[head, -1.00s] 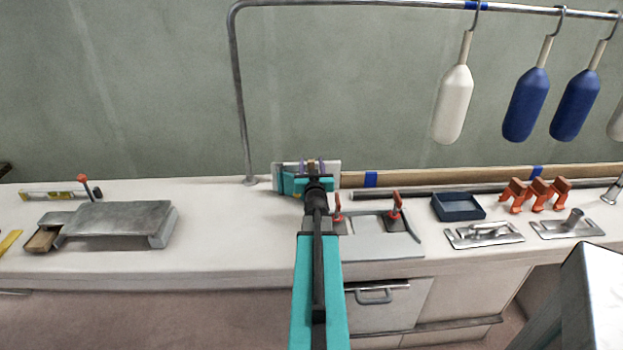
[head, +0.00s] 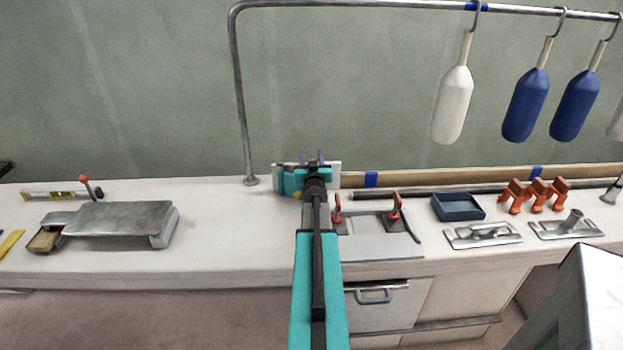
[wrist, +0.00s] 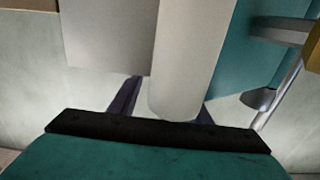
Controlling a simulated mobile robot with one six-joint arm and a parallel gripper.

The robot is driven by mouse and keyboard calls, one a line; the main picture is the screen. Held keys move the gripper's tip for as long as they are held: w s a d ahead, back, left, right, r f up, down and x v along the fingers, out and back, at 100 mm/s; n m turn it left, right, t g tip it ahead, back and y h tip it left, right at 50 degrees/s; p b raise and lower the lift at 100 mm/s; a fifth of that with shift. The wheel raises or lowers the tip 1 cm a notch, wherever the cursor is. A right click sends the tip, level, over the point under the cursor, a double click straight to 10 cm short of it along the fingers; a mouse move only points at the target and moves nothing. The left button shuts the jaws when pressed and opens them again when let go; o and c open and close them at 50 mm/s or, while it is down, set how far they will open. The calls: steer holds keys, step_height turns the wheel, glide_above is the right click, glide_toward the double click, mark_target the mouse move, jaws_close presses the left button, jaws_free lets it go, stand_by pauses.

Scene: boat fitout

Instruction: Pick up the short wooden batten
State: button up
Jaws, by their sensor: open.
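My gripper (head: 311,158) is at the back of the bench in the head view, in front of a pale upright panel (head: 335,172). Its dark purple fingers are apart; they also show in the wrist view (wrist: 165,105). A pale, round-ended piece (wrist: 188,65) lies between or just beyond them; I cannot tell whether they touch it. I cannot make out the short batten for certain. A small wooden piece (head: 43,241) sticks out at the left end of a grey metal block (head: 118,220), far left of my gripper. My arm hides part of the bench.
A teal device (head: 288,182) stands close to my gripper. A clamped grey plate (head: 375,246), a blue tray (head: 458,206) and orange clamps (head: 535,193) lie to the right. A long wooden strip (head: 430,178) runs along the back.

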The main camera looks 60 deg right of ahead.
stand_by(0.4)
jaws_close()
steer(key=shift+r, duration=0.1)
step_height(320, 180, up, 18)
steer(key=p, duration=0.8)
stand_by(0.8)
